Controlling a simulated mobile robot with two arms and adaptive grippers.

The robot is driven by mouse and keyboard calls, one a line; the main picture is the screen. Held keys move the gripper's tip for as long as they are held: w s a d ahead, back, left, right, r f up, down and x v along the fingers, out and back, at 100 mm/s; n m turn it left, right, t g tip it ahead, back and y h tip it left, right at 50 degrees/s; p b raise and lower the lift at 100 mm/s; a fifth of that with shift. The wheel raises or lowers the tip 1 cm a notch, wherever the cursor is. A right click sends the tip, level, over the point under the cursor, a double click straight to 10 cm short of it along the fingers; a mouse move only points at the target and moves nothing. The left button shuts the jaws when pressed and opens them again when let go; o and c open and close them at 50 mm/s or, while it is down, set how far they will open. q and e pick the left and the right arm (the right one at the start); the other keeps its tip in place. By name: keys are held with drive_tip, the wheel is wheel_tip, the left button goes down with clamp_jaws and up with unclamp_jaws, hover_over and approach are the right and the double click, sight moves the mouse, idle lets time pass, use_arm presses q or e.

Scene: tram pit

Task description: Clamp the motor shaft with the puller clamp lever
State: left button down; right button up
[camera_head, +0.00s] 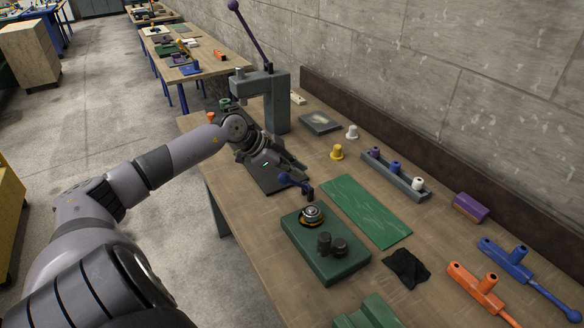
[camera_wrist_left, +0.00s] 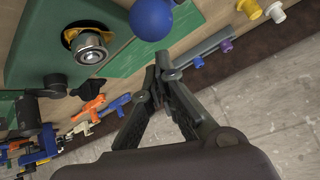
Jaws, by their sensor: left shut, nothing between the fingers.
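The green block (camera_head: 325,262) stands on the workbench. A shiny metal shaft end (camera_head: 312,212) with a yellow ring sits in its top; it also shows in the left wrist view (camera_wrist_left: 89,46). A lever with a blue ball (camera_head: 285,177), seemingly the clamp lever, is at the block's far end; the ball shows large at the top of the left wrist view (camera_wrist_left: 151,18). My left gripper (camera_head: 302,168) is shut and empty, just beyond the blue ball. Its fingertips (camera_wrist_left: 162,66) meet below the ball in the left wrist view, apparently apart from it. My right gripper is out of view.
A grey press (camera_head: 275,105) with a purple lever stands behind my left gripper. A green mat (camera_head: 366,210) and a grey tray of coloured plugs (camera_head: 405,178) lie to the right. Two dark knobs stand on the block. Orange (camera_head: 480,288) and blue (camera_head: 520,262) tools lie at right.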

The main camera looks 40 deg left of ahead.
use_arm(q)
drive_tip(key=shift+s+a+f, duration=0.2)
drive_tip(key=shift+s+a, duration=0.05)
drive_tip(key=shift+a, duration=0.1)
drive_tip(key=shift+s+f, duration=0.1)
